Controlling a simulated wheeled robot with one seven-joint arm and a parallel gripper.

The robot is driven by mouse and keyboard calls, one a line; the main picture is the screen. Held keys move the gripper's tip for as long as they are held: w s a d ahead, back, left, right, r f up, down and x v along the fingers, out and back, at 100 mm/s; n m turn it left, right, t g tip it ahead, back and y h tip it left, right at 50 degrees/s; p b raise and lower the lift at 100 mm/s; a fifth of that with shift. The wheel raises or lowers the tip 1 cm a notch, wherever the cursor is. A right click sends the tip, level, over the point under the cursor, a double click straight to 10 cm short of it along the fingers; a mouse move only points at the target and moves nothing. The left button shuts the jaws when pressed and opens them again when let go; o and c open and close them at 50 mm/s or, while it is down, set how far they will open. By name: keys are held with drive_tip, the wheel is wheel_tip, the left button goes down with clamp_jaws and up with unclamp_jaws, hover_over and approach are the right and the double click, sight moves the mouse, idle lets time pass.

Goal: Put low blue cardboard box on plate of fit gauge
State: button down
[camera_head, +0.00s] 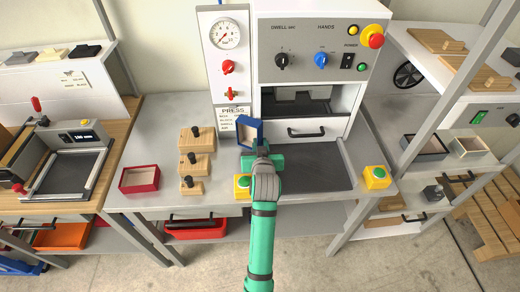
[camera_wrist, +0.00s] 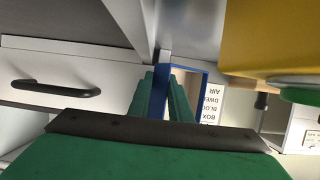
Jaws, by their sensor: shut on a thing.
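The low blue cardboard box (camera_head: 249,130), with a pale inside, is tilted up on its side in my gripper (camera_head: 260,150), in front of the press. In the wrist view the gripper's green fingers (camera_wrist: 163,95) close on one wall of the blue box (camera_wrist: 205,72), which partly hides behind them. The device that looks like the fit gauge (camera_head: 85,135) stands on the wooden bench at the far left, with a small display and a dark flat plate (camera_head: 68,176). The gripper is well to the right of that plate, which looks empty.
A red box (camera_head: 139,179) and several knobbed wooden blocks (camera_head: 195,163) stand on the grey table between gripper and gauge. The press (camera_head: 312,70) rises behind. Yellow button boxes (camera_head: 376,177) sit at the table's front. A dark-rimmed box (camera_head: 426,147) is on the right shelf.

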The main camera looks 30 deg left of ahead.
drive_tip(key=shift+f, duration=1.3)
drive_tip(key=shift+f, duration=0.1)
drive_tip(key=c, duration=1.6)
unclamp_jaws()
drive_tip(key=shift+o, duration=0.2)
